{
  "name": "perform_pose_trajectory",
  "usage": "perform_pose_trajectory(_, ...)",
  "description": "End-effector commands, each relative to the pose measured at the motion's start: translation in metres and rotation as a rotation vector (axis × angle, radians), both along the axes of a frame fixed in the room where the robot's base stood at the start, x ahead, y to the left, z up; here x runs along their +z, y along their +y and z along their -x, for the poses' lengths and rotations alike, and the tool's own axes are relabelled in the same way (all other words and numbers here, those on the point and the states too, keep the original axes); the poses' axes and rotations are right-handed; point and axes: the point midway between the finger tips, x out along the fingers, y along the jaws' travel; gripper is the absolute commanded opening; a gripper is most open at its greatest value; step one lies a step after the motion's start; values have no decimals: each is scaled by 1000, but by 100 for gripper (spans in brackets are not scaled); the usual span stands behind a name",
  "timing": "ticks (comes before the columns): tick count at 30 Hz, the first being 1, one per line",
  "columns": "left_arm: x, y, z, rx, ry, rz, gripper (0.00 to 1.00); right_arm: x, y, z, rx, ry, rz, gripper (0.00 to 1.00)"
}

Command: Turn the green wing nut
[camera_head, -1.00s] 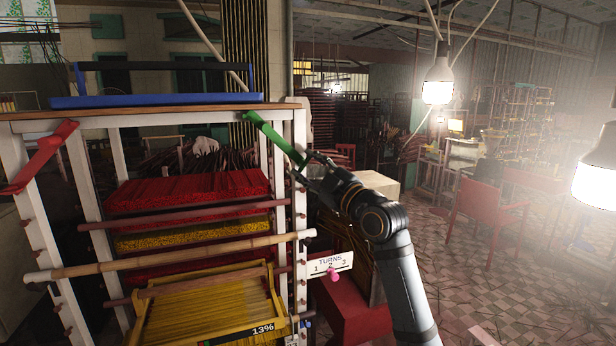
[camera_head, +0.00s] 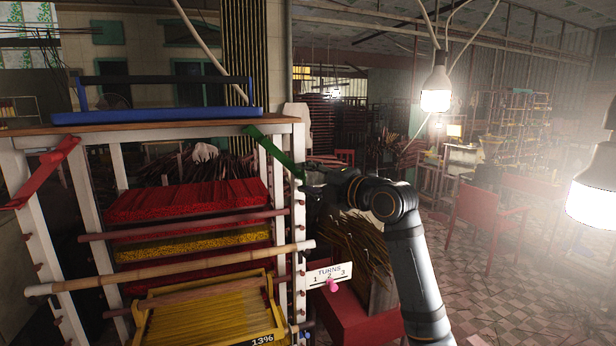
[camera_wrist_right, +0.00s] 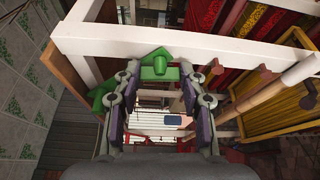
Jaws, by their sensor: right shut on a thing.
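The green wing nut (camera_head: 275,152) is a long green bar on the upper right post of the white rack (camera_head: 299,215). It slants from upper left down to lower right. My right gripper (camera_head: 308,175) is at its lower right end. Another green part shows left of the fingers. My left gripper is not in view.
A white TURNS sign (camera_head: 329,273) numbered 1 to 3, with a pink marker (camera_head: 332,286), is on the rack below my right arm. A red wing nut (camera_head: 45,172) is on the left post. A blue tray (camera_head: 157,115) lies on top. Incense bundles fill the shelves.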

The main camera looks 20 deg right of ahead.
Motion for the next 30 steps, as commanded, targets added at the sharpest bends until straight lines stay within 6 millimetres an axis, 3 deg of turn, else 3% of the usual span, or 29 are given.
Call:
perform_pose_trajectory(19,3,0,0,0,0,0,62,-1,0,0,-1,0,47,10)
perform_pose_trajectory(20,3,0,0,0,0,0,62,-1,0,0,-1,1,47,44)
perform_pose_trajectory(21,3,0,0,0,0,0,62,-1,0,0,0,1,47,49)
perform_pose_trajectory(24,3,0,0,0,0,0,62,-1,0,0,0,0,46,63)
perform_pose_trajectory(30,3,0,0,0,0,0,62,0,0,0,0,-1,46,64)
